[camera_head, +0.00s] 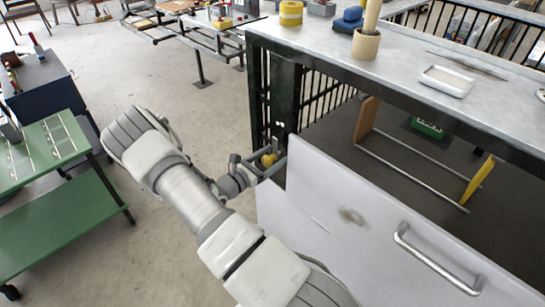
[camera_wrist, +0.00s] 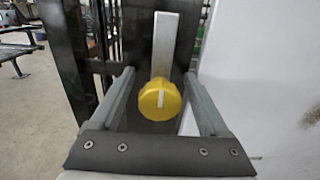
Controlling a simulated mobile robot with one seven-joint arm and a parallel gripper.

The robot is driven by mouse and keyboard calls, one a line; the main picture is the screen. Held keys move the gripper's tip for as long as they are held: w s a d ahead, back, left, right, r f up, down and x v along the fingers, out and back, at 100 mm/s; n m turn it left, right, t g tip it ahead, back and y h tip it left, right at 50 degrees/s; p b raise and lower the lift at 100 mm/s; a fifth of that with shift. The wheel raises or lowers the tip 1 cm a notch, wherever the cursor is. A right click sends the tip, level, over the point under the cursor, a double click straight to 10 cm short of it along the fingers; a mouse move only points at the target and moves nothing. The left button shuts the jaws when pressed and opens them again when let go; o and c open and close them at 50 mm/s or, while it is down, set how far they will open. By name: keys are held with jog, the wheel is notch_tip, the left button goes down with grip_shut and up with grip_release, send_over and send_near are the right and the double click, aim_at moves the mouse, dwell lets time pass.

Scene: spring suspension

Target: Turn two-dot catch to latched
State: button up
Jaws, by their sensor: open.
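The catch is a round yellow knob (camera_wrist: 159,100) with a white line on its face and a flat silver bar (camera_wrist: 166,40) pointing up behind it. In the head view the yellow knob (camera_head: 268,159) shows by the dark post, just left of the white panel. Two small pale dots (camera_head: 280,124) show on the post above it. My gripper (camera_wrist: 160,76) is open, with one finger on each side of the knob. I see gaps between knob and fingers; no contact is visible. In the head view my gripper (camera_head: 270,162) partly hides the catch.
The white panel (camera_head: 370,225) with a metal bar handle (camera_head: 435,262) stands tilted to the right of the catch. A grey-topped workbench (camera_head: 400,75) with a dark frame lies above and behind. A green table (camera_head: 65,220) stands at left. Bare floor lies between.

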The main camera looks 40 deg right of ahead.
grip_shut()
dwell(0.3)
dwell(1.1)
